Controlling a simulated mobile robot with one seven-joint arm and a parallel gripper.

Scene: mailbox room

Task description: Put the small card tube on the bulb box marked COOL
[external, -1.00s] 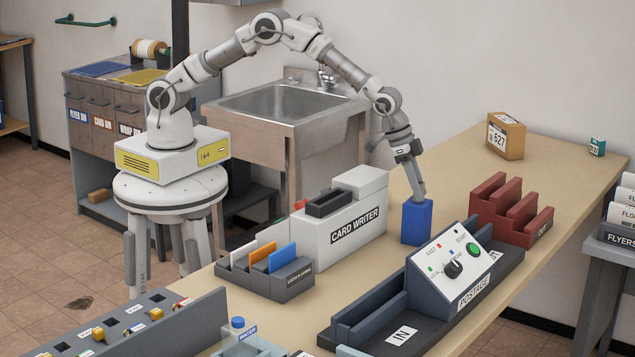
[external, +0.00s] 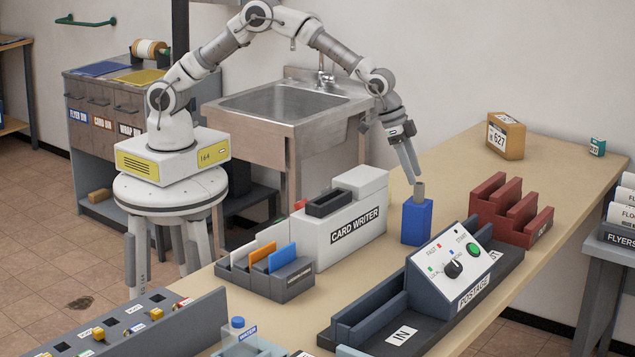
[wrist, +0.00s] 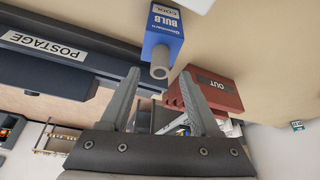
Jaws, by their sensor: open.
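The small grey-brown card tube (external: 419,191) stands upright on top of the blue bulb box (external: 416,222), on the table beside the card writer. In the wrist view the tube's open end (wrist: 160,70) points toward me, and the box's label (wrist: 165,20) reads BULB, with a smaller word that looks like COOL. My gripper (external: 413,179) is open and empty, just above and slightly left of the tube's top. In the wrist view its two fingers lie apart, with the tube beyond their tips. The tube's foot on the box is hard to see.
The white card writer (external: 350,226) stands left of the box. The red OUT rack (external: 510,215) is to its right and the postage machine (external: 455,268) in front. A box marked 627 (external: 505,137) stands farther back. The table behind the blue box is clear.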

